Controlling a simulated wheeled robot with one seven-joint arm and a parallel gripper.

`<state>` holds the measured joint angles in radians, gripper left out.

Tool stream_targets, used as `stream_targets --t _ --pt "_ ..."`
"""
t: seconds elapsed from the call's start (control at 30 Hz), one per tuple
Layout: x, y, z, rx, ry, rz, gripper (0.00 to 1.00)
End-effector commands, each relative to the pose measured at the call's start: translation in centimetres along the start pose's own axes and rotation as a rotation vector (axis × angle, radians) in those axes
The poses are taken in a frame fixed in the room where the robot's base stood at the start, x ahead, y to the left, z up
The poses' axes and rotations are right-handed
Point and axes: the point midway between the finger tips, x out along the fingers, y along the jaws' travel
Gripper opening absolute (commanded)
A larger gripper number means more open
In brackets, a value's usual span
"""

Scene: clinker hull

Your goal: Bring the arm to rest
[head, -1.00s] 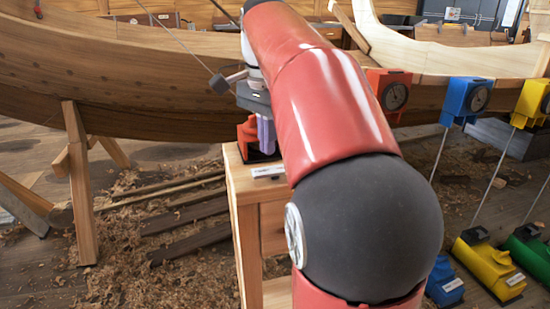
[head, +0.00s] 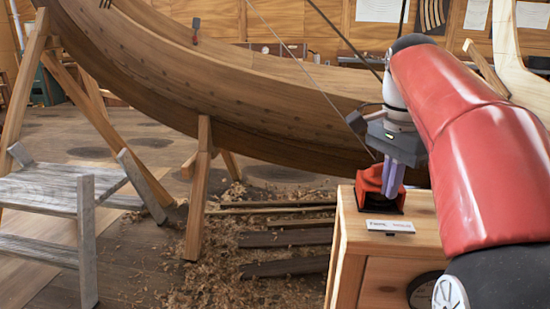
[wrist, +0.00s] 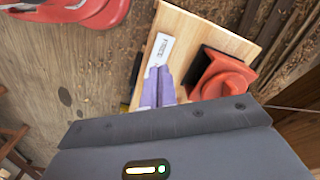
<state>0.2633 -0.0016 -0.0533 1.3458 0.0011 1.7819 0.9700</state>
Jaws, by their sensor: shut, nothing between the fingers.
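My gripper (head: 393,180) has pale purple fingers that are shut with nothing between them. In the head view it hangs pointing down in front of a red device on a black base (head: 372,187), above a small wooden stand (head: 385,241). My red arm runs from the right edge of the head view to it. I cannot tell whether the fingers touch anything.
A clinker hull (head: 235,80) spans behind the stand, propped by a wooden trestle (head: 198,190). A grey wooden bench (head: 62,193) stands at left. Planks (head: 285,238) and shavings lie on the floor. Thin lines slant down near my gripper.

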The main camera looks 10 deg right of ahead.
Motion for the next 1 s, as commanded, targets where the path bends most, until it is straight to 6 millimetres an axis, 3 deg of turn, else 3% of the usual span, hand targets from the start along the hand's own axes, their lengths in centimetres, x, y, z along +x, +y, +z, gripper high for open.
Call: stream_targets --t 0.17,0.4,0.53,0.73,1.0 --pt "2.4 1.7 3.8 -0.265 0.054 -0.082 0.0" --pt "9.7 5.7 10.3 -0.791 0.209 -0.221 0.0" --pt "14.0 7.8 12.9 -1.027 0.301 -0.271 0.0" --pt "18.0 9.7 14.7 -1.228 0.392 -0.306 0.0" --pt "18.7 9.9 14.9 -1.263 0.408 -0.31 0.0"
